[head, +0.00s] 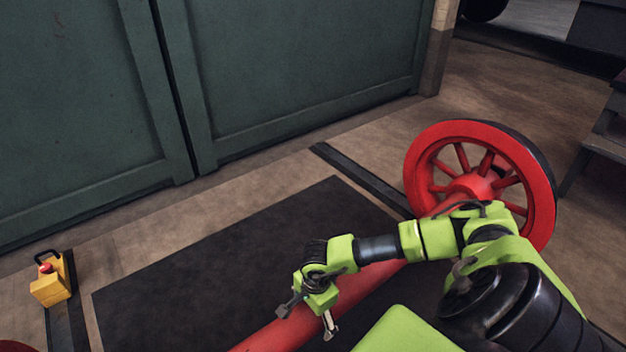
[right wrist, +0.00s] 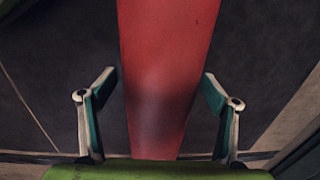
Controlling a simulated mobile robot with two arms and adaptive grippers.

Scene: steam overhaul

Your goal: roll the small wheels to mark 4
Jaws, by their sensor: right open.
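The small wheels are a red wheelset. One spoked red wheel (head: 424,165) with a dark tread stands at the right in the head view. Its red axle (head: 262,338) runs toward the lower left, and a sliver of red at the bottom left corner looks like the other wheel (head: 14,347). My right gripper (head: 306,322) is over the axle, pointing down and open. In the right wrist view the axle (right wrist: 170,60) passes between its two fingers (right wrist: 160,76), with a gap on each side. My left gripper is not in view. No number mark can be seen.
Dark rail strips (head: 360,178) cross the floor on both sides of a black floor area (head: 240,240). A yellow block (head: 50,288) with a red knob and black handle sits at the left rail. Green doors (head: 300,70) close off the back. Dark steps (head: 606,145) stand at the right.

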